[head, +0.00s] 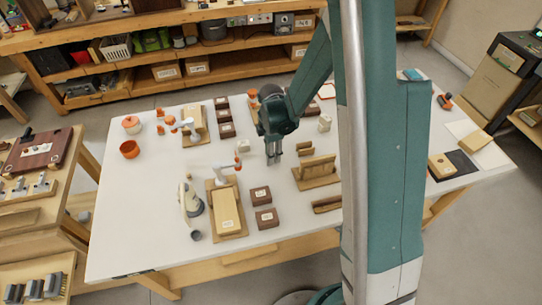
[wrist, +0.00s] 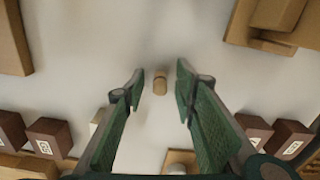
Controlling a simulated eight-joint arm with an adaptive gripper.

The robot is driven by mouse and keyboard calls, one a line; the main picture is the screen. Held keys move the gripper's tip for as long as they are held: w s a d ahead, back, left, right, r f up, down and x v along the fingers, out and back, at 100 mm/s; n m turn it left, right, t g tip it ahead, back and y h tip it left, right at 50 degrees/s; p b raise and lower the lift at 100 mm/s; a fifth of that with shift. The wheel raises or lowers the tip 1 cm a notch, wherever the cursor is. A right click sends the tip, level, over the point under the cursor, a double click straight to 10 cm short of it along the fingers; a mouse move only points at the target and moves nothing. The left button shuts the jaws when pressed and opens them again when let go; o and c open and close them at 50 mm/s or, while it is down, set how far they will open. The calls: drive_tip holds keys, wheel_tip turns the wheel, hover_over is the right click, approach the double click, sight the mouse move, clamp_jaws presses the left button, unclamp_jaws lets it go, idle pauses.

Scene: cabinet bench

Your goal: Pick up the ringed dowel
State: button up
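A small tan dowel (wrist: 160,82) with a thin darker band near its top edge shows in the wrist view, on the white tabletop (wrist: 95,50). My gripper (wrist: 160,72) is open. Its two green fingers stand apart on the left and right of the dowel in the picture, and neither appears to touch it. In the head view my gripper (head: 273,158) points down over the middle of the white table, with its fingers apart. I cannot make out the dowel in the head view.
In the head view, dark brown blocks (head: 267,218) and a board with a pale block (head: 227,208) are in front. A wooden rack (head: 317,171) stands to the right of my gripper. An orange cup (head: 130,149) is at left.

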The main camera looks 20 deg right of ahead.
drive_tip(key=shift+c, duration=0.3)
drive_tip(key=c, duration=0.7)
drive_tip(key=shift+o, duration=0.2)
drive_tip(key=shift+r, duration=0.2)
drive_tip(key=shift+r+p, duration=0.7)
drive_tip(key=shift+r, duration=4.15)
